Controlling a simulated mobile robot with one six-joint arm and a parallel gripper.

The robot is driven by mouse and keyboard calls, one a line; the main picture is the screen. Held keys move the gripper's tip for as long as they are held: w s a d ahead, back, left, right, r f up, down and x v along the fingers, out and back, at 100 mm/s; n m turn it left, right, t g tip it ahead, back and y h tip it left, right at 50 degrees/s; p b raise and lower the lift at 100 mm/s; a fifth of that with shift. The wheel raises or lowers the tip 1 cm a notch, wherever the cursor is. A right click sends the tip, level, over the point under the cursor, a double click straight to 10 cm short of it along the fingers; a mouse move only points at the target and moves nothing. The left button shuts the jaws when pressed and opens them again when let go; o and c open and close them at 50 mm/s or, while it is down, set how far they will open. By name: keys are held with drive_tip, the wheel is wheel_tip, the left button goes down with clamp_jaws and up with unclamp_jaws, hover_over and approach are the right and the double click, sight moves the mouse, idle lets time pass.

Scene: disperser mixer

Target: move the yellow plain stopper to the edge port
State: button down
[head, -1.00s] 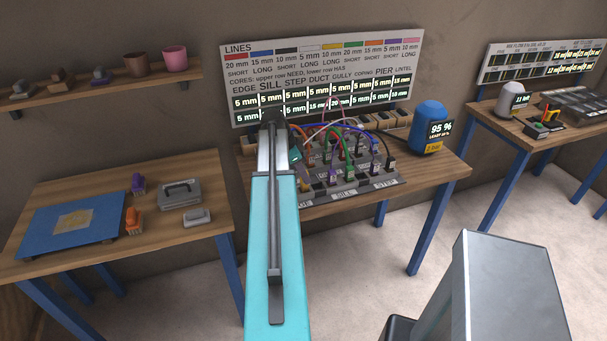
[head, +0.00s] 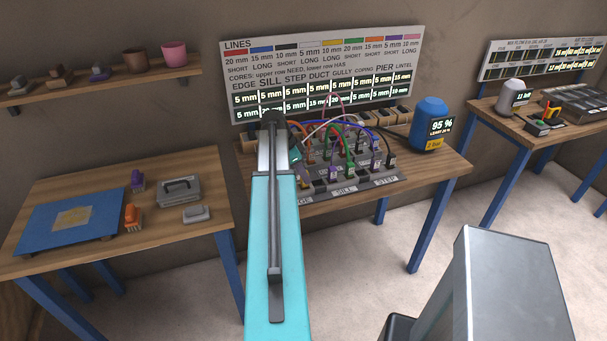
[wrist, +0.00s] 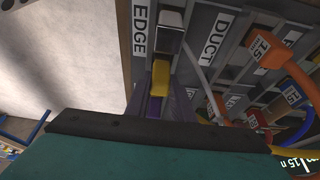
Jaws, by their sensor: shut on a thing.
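The yellow stopper (wrist: 160,76) shows in the wrist view as a small yellow block, just ahead of my gripper (wrist: 157,103). My gripper is shut on it, and a purple part shows right behind the yellow. The label EDGE (wrist: 140,29) stands to the left, and a pale block with a dark recess (wrist: 170,34) is beside it, just beyond the stopper. I cannot tell whether the stopper touches the port. In the head view my arm covers the stopper and most of the left part of the port panel (head: 345,187).
The label DUCT (wrist: 215,37) and orange-capped plugs (wrist: 262,47) with cables lie close on the right. A blue-topped container (head: 430,118) stands at the panel's right. The left table (head: 185,238) holds a blue mat and several small things.

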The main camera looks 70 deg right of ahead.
drive_tip(key=shift+f, duration=0.3)
drive_tip(key=c, duration=1.5)
unclamp_jaws()
drive_tip(key=shift+o, duration=0.2)
drive_tip(key=shift+r, duration=0.1)
drive_tip(key=b+v, duration=0.4)
drive_tip(key=v, duration=0.9)
drive_tip(key=shift+a+r, duration=0.15)
drive_tip(key=shift+r, duration=0.15)
